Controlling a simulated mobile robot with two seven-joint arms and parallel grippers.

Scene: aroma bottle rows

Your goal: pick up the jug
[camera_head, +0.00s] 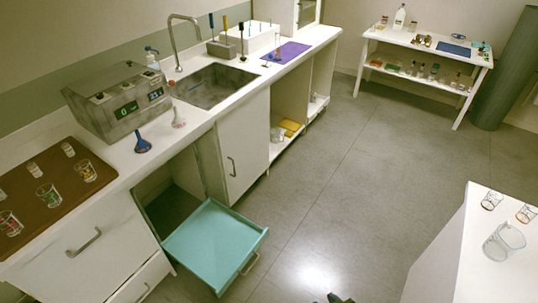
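A clear glass jug (503,243) with a spout stands upright on the white counter at the lower right. It is the largest of the glass vessels on that counter. Neither of my grippers can be made out. Only a small dark piece shows at the bottom edge, and I cannot tell what part it is.
Two small glasses (491,200) (526,213) stand behind the jug. A teal drawer (215,245) sticks out open at the lower left. A long counter with a sink (214,86) runs along the left. A white shelf table (425,47) stands at the back. The grey floor between is clear.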

